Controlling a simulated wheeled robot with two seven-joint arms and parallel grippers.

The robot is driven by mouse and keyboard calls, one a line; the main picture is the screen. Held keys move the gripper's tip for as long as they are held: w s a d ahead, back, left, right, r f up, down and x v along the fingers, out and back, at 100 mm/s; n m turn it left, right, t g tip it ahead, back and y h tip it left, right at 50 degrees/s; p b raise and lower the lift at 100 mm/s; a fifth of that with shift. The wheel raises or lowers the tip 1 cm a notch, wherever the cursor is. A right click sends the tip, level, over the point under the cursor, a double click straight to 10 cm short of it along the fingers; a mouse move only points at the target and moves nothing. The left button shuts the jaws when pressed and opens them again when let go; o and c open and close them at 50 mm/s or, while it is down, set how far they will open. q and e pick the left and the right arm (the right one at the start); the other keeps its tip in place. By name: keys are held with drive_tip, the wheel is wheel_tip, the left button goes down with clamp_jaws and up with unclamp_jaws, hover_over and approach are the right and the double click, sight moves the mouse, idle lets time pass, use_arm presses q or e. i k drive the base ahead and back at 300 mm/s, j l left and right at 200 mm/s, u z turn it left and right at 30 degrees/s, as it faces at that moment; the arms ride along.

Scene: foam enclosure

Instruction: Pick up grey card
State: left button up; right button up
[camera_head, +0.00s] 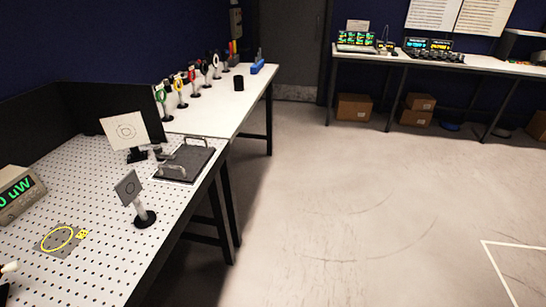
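A small grey card (128,187) with a circle mark stands tilted on a post with a round black base (145,218), near the right edge of the perforated table. A larger white card (125,131) with a ring target stands behind it on a black mount.
The perforated table (95,221) also holds a dark plate with two handles (184,164), a yellow ring (57,238) and a green-digit meter (18,193). A white table (222,106) behind bears several coloured ring mounts. Open floor (370,210) lies to the right.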

sight(127, 189)
drive_tip(key=u, duration=1.25)
drive_tip(key=i+l+u, duration=0.1)
drive_tip(key=l, duration=0.25)
drive_tip(key=i+l+u, duration=0.1)
drive_tip(key=l, duration=0.3)
drive_tip(key=i+l+u, duration=0.1)
drive_tip(key=l, duration=0.3)
drive_tip(key=i+l+u, duration=0.1)
drive_tip(key=l, duration=0.3)
drive_tip(key=i, duration=0.1)
